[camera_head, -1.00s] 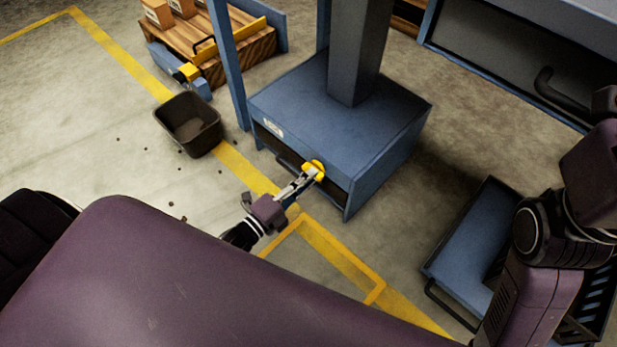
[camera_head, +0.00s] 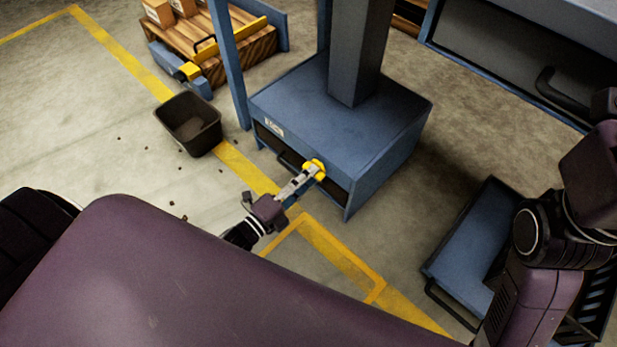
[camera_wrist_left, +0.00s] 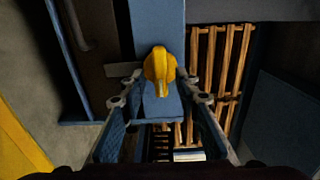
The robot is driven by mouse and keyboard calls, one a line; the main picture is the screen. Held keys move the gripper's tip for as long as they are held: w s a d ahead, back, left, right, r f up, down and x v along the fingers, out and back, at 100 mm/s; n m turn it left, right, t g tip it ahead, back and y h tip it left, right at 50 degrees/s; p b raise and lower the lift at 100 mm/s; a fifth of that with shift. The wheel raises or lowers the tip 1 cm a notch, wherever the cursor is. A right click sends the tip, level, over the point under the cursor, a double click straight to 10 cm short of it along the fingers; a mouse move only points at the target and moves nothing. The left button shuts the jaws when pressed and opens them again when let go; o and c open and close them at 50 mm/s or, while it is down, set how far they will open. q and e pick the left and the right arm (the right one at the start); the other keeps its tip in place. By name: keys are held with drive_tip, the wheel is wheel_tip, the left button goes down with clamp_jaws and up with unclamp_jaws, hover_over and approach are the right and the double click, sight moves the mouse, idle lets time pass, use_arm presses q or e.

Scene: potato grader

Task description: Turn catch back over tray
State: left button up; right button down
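The yellow catch (camera_head: 314,169) is on the front of a blue cabinet (camera_head: 330,107), at the edge of its dark opening. A tray with a dark handle (camera_head: 288,160) sits in that opening, mostly in shadow. My left gripper (camera_head: 306,177) reaches the catch from the front left. In the left wrist view, the catch (camera_wrist_left: 160,70) stands upright between the two fingertips (camera_wrist_left: 160,78), with a small gap seeming to show on each side. Contact is hard to judge. My right arm shows at the right edge, but its gripper is out of view.
A dark bin (camera_head: 190,125) stands on the floor left of the cabinet. A wooden pallet (camera_head: 232,55) with boxes is behind it. A blue cart (camera_head: 472,245) stands at the right. Blue posts rise beside the cabinet. The floor in front is mostly clear.

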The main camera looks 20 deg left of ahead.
use_arm(q)
drive_tip(key=v, duration=1.2)
